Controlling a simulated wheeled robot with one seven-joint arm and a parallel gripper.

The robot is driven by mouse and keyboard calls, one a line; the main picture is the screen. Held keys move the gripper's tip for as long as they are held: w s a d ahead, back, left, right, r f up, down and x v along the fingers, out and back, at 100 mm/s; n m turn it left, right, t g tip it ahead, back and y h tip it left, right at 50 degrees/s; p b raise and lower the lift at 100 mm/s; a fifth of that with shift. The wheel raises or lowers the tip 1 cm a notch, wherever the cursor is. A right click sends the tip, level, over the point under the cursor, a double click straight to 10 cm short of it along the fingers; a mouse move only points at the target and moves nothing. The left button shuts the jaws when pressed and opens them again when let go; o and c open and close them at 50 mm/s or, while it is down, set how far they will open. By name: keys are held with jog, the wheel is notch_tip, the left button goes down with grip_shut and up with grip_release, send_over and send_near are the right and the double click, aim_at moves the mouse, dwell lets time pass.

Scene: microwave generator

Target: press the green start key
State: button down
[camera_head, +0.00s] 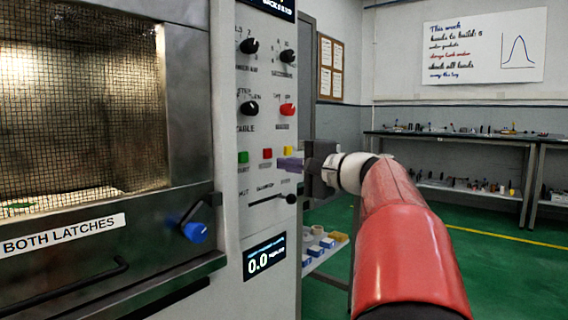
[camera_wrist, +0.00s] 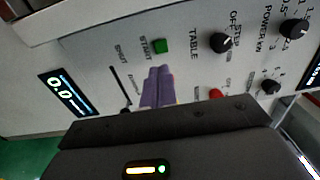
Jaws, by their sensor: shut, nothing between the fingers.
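I cannot tell the gap to the panel. The fingers partly cover the area near the yellow key (camera_head: 289,151).
Black knobs (camera_head: 249,108) and a red knob (camera_head: 288,109) stick out above the keys. A black slider lever (camera_head: 272,198) lies below, with a display (camera_head: 264,257) reading 0.0. The door with a blue latch handle (camera_head: 195,232) is at left. Green floor lies open behind my arm.

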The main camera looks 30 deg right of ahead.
aim_at(242, 158)
jog(key=p+x, duration=0.1)
jog(key=x, duration=1)
jog(key=shift+w+p, duration=0.2)
jog(key=shift+p, duration=0.15)
jog(key=shift+w+a, duration=0.1)
